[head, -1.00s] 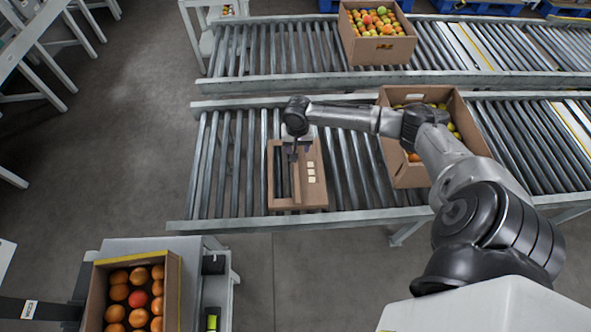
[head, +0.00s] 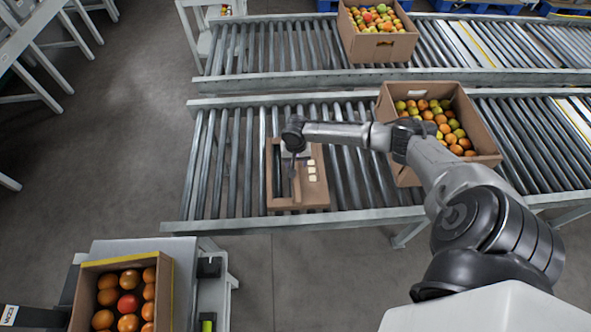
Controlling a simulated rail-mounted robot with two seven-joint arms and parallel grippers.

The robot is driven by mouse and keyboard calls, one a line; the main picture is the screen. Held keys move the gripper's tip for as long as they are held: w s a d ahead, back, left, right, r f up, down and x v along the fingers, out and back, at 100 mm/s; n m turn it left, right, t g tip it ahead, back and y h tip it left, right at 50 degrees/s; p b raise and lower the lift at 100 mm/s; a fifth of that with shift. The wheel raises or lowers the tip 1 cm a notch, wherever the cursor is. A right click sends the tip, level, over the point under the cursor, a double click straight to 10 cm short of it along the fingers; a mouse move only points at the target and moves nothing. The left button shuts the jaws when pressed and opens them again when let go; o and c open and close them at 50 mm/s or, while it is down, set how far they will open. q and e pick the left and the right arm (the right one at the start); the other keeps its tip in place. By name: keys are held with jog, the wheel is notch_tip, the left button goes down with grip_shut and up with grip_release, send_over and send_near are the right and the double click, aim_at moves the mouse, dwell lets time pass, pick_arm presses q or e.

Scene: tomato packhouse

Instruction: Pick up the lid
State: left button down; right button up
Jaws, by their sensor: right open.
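The brown cardboard lid (head: 318,194) lies on the rollers of the near conveyor, left of a full box. Several small pale squares show on its right part, and a slot along its left part shows rollers through it. My right gripper (head: 291,174) is over the lid, pointing down. Its dark fingers are small and partly hidden by the wrist; they look open, with nothing seen between them. I cannot tell whether they touch the lid. My left gripper is not in view.
An open carton (head: 393,150) of tomatoes stands right of the lid on the near conveyor (head: 225,165). Another full carton (head: 386,46) is on the far conveyor. A third carton (head: 172,290) is at bottom left on a grey stand. Rollers left of the lid are clear.

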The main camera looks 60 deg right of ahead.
aim_at(296, 167)
notch_tip(296, 167, down, 3)
jog(key=shift+f+b, duration=0.2)
jog(key=shift+b, duration=0.45)
jog(key=shift+c, duration=0.3)
grip_shut()
